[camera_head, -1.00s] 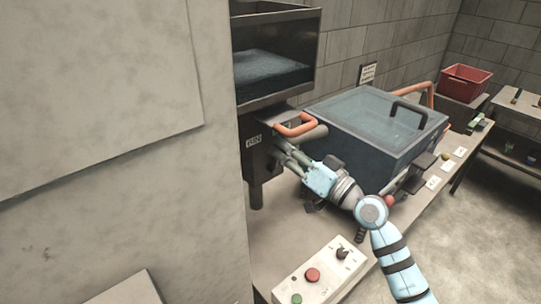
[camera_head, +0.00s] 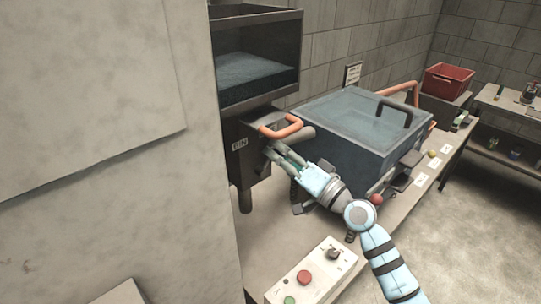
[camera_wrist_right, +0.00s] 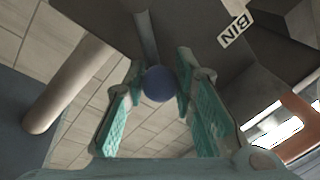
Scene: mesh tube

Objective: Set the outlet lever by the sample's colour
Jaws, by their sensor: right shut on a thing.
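My right gripper (camera_head: 272,152) reaches in under the housing marked BIN (camera_head: 240,143). In the right wrist view its green-padded fingers (camera_wrist_right: 158,84) are shut on a dark blue ball knob (camera_wrist_right: 159,86) at the end of a grey lever rod (camera_wrist_right: 146,35). In the head view my fingers and the housing hide the knob. The BIN label also shows in the wrist view (camera_wrist_right: 234,30). No sample that I can identify shows. My left gripper is not in view.
An orange handle (camera_head: 284,130) juts out just above my right fingers. A glass-lidded box (camera_head: 350,115) stands behind my arm. A control box (camera_head: 315,275) with red and green buttons sits on the near bench. A large pale panel (camera_head: 90,100) fills the left.

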